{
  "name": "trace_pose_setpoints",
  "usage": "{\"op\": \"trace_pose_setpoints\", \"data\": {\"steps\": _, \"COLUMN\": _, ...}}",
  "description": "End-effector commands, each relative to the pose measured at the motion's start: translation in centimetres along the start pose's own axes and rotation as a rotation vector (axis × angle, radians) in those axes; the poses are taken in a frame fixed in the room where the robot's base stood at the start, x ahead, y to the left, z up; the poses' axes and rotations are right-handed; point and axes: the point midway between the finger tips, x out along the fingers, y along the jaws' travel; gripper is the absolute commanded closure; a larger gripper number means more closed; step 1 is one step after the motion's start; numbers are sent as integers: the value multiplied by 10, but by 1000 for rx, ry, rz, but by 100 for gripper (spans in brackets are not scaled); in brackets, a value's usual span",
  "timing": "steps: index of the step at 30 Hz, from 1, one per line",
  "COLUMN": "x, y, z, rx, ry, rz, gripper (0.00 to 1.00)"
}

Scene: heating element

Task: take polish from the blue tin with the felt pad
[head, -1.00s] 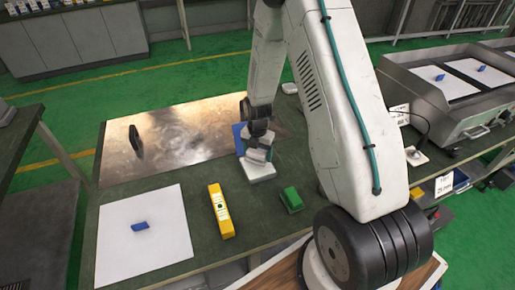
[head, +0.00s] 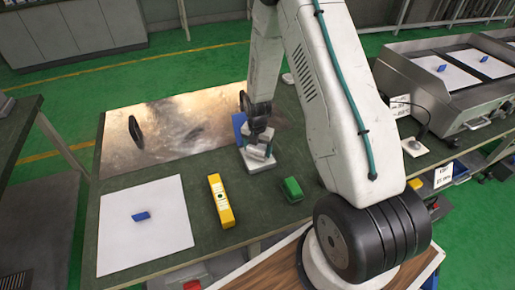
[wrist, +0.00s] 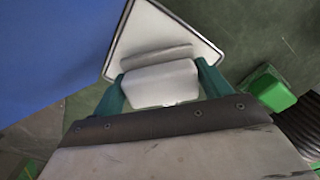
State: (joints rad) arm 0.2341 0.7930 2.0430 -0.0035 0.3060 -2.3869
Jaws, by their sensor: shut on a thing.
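My gripper (head: 259,140) is low over the bench, left of my arm in the head view. In the wrist view, its two teal fingers (wrist: 160,82) are shut on the pale grip block of the felt pad (wrist: 150,25). The pad's flat, light, dark-edged base shows beyond the fingers. In the head view, the pad (head: 260,163) is at or just above the bench top; I cannot tell if it touches. A blue thing (head: 238,125), perhaps the blue tin, is close behind and left of the gripper. It fills the wrist view's left side (wrist: 50,50); its full shape is hidden.
A green block (head: 292,189) lies right of the pad; a yellow level-like bar (head: 221,201) lies to its left. A white sheet (head: 145,245) with a blue piece is at front left. A shiny metal plate (head: 165,130) with a black upright object lies behind. A steel hotplate unit (head: 450,95) stands right.

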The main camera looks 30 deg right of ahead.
Motion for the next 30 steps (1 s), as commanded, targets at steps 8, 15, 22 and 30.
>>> {"op": "trace_pose_setpoints", "data": {"steps": 8, "x": 1, "y": 0, "z": 0, "rx": 0, "ry": 0, "rz": 0, "gripper": 42}}
{"op": "trace_pose_setpoints", "data": {"steps": 15, "x": 4, "y": 0, "z": 0, "rx": 0, "ry": 0, "rz": 0, "gripper": 42}}
{"op": "trace_pose_setpoints", "data": {"steps": 22, "x": 7, "y": 0, "z": 0, "rx": 0, "ry": 1, "rz": -1, "gripper": 42}}
{"op": "trace_pose_setpoints", "data": {"steps": 30, "x": 10, "y": 0, "z": 0, "rx": 0, "ry": 1, "rz": -1, "gripper": 42}}
